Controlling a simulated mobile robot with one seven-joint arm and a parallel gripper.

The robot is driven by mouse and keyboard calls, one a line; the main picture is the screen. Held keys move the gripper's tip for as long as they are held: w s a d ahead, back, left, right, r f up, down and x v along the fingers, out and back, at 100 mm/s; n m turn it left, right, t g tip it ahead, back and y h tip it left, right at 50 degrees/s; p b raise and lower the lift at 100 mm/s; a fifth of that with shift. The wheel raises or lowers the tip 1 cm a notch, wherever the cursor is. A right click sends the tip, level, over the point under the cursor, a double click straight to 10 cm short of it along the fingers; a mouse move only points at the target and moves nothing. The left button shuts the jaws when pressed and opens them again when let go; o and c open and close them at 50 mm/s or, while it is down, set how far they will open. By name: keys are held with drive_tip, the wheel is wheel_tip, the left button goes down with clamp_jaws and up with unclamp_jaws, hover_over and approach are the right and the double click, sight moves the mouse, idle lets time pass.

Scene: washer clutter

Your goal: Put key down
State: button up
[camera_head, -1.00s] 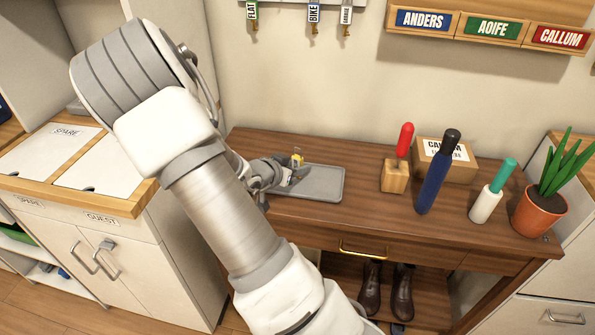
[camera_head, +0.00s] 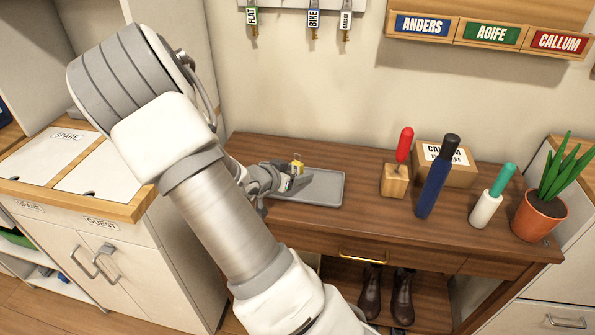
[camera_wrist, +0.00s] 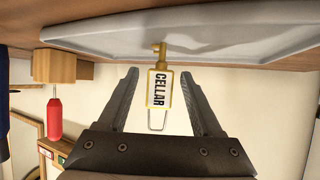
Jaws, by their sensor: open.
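The key has a yellow-framed tag reading CELLAR (camera_wrist: 161,88) and a metal loop, and lies between my gripper's fingers in the wrist view. Its brass end reaches to the edge of the grey tray (camera_wrist: 235,40) in that view. My gripper (camera_wrist: 165,85) is open, with a gap between the tag and each finger. In the head view my gripper (camera_head: 298,183) is over the left part of the tray (camera_head: 327,187), and the yellow of the key (camera_head: 297,163) shows just above the fingers. I cannot tell whether the key rests on the tray.
The tray lies on a brown wooden bench. To its right stand a red-handled tool in a wooden block (camera_head: 395,180), a blue bottle-like object (camera_head: 434,182), a cardboard box (camera_head: 458,170), a green-topped white holder (camera_head: 487,207) and a potted plant (camera_head: 540,215). Labelled keys (camera_head: 313,30) hang on the wall.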

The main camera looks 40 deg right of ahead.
drive_tip(key=a+r+n+t+y+p, duration=0.3)
drive_tip(key=a+r+y, duration=0.45)
drive_tip(key=a, duration=0.65)
drive_tip(key=a+r+n+t+y+p, duration=0.15)
drive_tip(key=a+r+n+y, duration=0.3)
drive_tip(key=a+r, duration=0.75)
drive_tip(key=s+r+n+g, duration=0.1)
drive_tip(key=s+r+n, duration=0.1)
drive_tip(key=s, duration=0.7)
drive_tip(key=s+r+n+g, duration=0.1)
drive_tip(key=s+r+n, duration=0.2)
drive_tip(key=s, duration=0.7)
drive_tip(key=shift+s+a+n+g+b, duration=0.15)
drive_tip(key=shift+s+n+g+b, duration=0.2)
drive_tip(key=shift+n, duration=0.6)
wheel_tip(320, 180, up, 7)
drive_tip(key=p, duration=0.7)
